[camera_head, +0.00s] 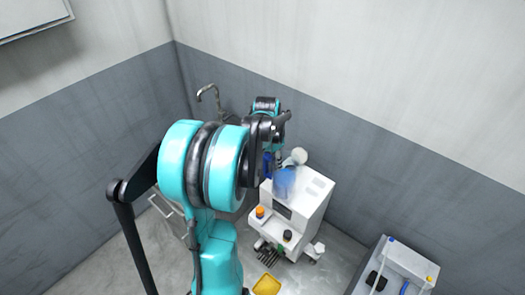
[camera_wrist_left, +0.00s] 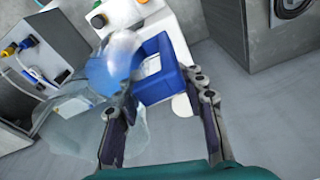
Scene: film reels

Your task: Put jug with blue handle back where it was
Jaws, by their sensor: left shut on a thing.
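A see-through jug with a bluish body (camera_head: 285,182) shows in front of the white machine in the head view. A blue upright part (camera_head: 267,165) beside it, close to my left gripper (camera_head: 274,158), looks like its handle. In the left wrist view the blurred bluish jug (camera_wrist_left: 108,72) is at the upper left. A square blue frame-like part (camera_wrist_left: 178,85) lies between the fingers of my left gripper (camera_wrist_left: 164,90), which is shut on the jug. I cannot tell the exact contact. My right gripper is not in view.
A white machine (camera_head: 315,192) with orange and black knobs stands behind and below the jug. A tap (camera_head: 208,92) is at the back wall. Another white device (camera_head: 405,262) is at lower right, and a yellow tray (camera_head: 267,285) lies at the bottom.

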